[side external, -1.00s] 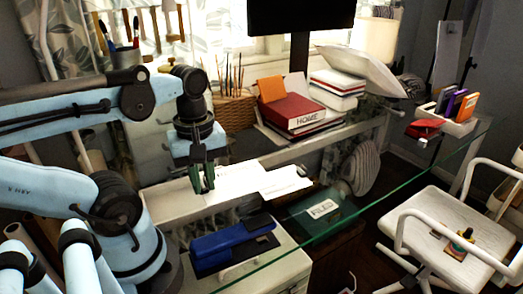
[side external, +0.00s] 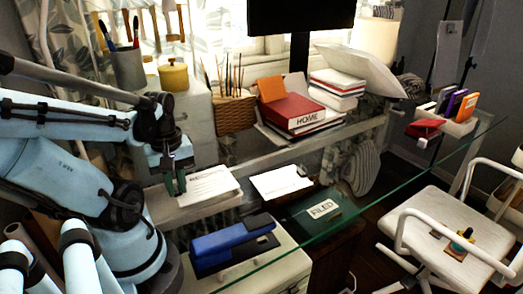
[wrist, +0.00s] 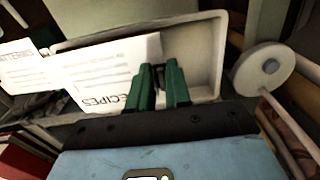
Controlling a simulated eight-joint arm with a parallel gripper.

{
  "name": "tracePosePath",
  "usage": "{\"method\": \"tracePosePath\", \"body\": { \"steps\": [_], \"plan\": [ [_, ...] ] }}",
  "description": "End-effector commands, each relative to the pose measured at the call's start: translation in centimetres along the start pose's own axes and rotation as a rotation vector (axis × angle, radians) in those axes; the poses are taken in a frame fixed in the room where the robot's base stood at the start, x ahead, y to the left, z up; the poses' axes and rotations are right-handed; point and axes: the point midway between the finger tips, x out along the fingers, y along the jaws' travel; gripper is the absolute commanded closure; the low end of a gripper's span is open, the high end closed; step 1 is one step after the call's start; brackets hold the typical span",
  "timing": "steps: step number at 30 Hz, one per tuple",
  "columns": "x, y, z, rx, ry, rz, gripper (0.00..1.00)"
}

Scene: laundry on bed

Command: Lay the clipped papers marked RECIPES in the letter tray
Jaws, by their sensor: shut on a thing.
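The papers marked RECIPES (wrist: 105,72) are white printed sheets; they also show in the side external view (side external: 210,186). My gripper (wrist: 160,88) has its green fingers shut on their edge; in the side external view my gripper (side external: 173,184) is at the papers' left end. The pale letter tray (wrist: 215,50) lies beneath in the wrist view. The papers cover its left part and its right part shows bare. I cannot tell whether the papers touch the tray. The clip is hidden.
Another white sheet (side external: 282,182) lies to the right on the glass desk. A blue stapler-like object (side external: 232,238) is in front, near a box labelled FILED (side external: 322,209). A red HOME book (side external: 298,112) and a wicker basket (side external: 234,112) stand behind.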

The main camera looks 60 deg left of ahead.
Motion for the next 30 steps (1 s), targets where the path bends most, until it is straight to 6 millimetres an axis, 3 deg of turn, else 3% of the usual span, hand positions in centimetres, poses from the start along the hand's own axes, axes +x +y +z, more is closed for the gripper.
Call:
{"method": "tracePosePath", "body": {
  "steps": [5, 30],
  "plan": [
    [0.8, -0.6, -1.3, -0.003, 0.0, 0.0, 1.0],
    [4.8, -0.6, -1.2, 0.0, 0.001, 0.0, 1.0]
  ]
}}
